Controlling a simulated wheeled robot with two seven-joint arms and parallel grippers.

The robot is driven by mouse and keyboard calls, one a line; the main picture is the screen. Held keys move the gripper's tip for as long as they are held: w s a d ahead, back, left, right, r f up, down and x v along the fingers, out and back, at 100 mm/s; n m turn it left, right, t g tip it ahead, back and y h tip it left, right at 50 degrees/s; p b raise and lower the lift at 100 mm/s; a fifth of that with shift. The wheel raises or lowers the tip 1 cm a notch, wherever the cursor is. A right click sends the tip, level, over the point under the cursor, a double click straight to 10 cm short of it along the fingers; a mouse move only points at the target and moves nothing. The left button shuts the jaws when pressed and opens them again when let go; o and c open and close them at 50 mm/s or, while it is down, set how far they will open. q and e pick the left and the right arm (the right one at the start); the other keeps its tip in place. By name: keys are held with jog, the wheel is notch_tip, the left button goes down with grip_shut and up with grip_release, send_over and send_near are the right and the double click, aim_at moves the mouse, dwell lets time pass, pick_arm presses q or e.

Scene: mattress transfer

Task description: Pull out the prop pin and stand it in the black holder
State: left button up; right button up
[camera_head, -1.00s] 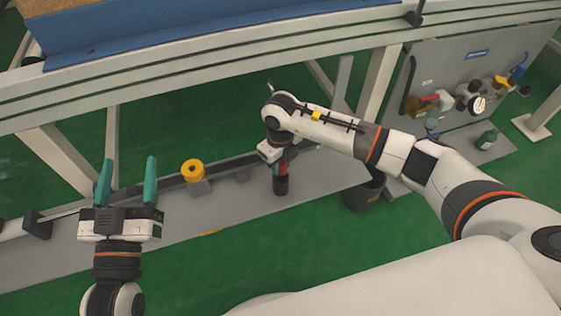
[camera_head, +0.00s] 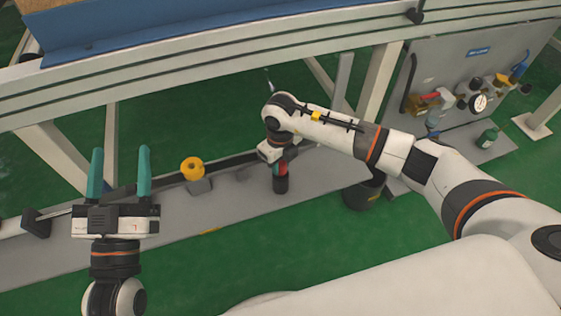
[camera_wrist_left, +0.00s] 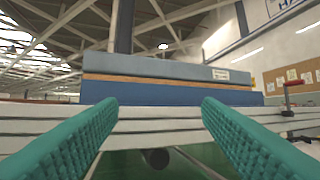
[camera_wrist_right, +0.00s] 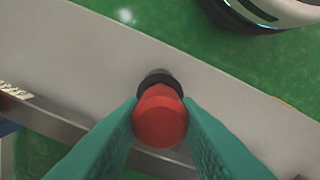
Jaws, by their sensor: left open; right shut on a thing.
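The prop pin's red head (camera_wrist_right: 160,118) sits between the teal fingers of my right gripper (camera_wrist_right: 161,108), which is shut on it. The black holder (camera_wrist_right: 157,77) shows just beyond the red head in the right wrist view. In the head view the red part (camera_head: 281,168) stands upright in line with the black holder (camera_head: 281,185) on the grey beam. Whether the pin is seated in the holder or just above it I cannot tell. My left gripper (camera_head: 120,152) is open and empty at the left, fingers pointing up.
A yellow knob (camera_head: 192,168) stands on a grey block on the beam (camera_head: 235,200). A black bin (camera_head: 362,194) stands on the floor to the right. A panel (camera_head: 455,80) with valves and a gauge is at the right. A white rail and blue mattress frame run across the top.

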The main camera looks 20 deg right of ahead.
pick_arm(q)
jog(key=shift+s+r+t, duration=0.25)
jog(key=shift+r+t, duration=0.15)
pick_arm(e)
jog(key=shift+f, duration=0.2)
jog(key=o, duration=1.2)
jog(key=shift+c, duration=0.2)
pick_arm(q)
jog(key=shift+r, duration=0.1)
pick_arm(e)
jog(key=shift+r, duration=0.1)
jog(key=shift+r, duration=0.35)
notch_tip(320, 180, up, 6)
jog(key=shift+f+p, duration=0.2)
jog(key=shift+p, duration=0.75)
pick_arm(q)
notch_tip(320, 180, down, 12)
jog(key=a+g+y+p, duration=0.1)
jog(key=a+g+y, duration=0.1)
jog(key=g, duration=0.6)
jog(key=shift+g+y, duration=0.4)
jog(key=shift+y, duration=0.1)
pick_arm(e)
notch_tip(320, 180, up, 6)
jog(key=shift+f, duration=0.25)
